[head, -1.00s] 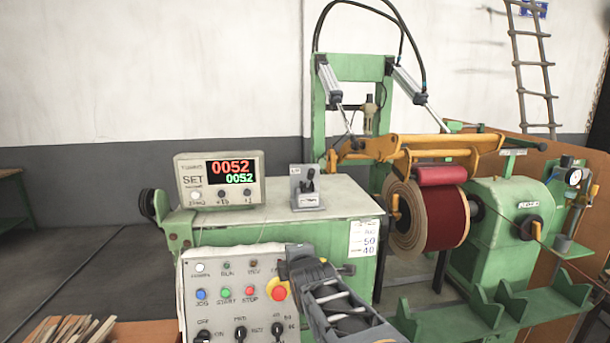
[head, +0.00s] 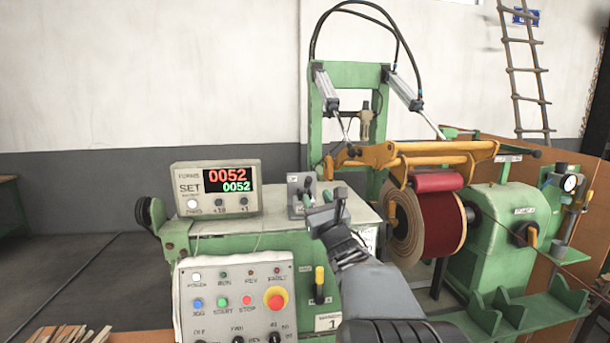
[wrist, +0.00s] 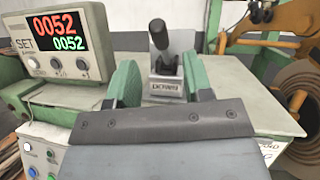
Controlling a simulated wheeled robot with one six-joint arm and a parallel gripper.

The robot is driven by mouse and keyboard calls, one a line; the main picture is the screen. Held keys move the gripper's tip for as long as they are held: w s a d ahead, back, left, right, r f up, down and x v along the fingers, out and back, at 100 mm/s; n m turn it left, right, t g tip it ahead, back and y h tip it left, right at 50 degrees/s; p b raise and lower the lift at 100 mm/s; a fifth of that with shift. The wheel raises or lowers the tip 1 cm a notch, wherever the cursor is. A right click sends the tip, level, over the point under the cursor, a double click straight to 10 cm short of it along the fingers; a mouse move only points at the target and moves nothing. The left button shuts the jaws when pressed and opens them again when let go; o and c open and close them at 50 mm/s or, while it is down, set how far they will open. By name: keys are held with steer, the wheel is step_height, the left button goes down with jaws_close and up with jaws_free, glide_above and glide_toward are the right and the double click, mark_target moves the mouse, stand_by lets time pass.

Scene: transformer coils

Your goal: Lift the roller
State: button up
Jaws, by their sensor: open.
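The red roller (head: 438,181) hangs from the orange frame (head: 432,147) and appears to rest on the large dark red coil (head: 445,223), right of centre in the head view. A small lever box (head: 296,181) stands on the green cabinet's top. In the wrist view its lever with a dark knob (wrist: 158,35) stands upright. My gripper (head: 325,199) is open and empty, just in front of the lever box. In the wrist view its two green fingers (wrist: 162,76) sit either side of the lever, which is beyond them. The gripper partly hides the box in the head view.
A counter display (head: 217,187) reading 0052 stands left of the lever box. A control panel (head: 235,290) with an emergency stop and a yellow-knobbed lever (head: 320,284) are below. The green winding machine (head: 505,228) stands at right. Open floor is at left.

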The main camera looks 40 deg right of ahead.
mark_target(309, 185)
steer(key=p+x, duration=0.3)
steer(key=x, duration=0.6)
steer(key=shift+p, duration=0.3)
jaws_close()
steer(key=shift+a, duration=0.15)
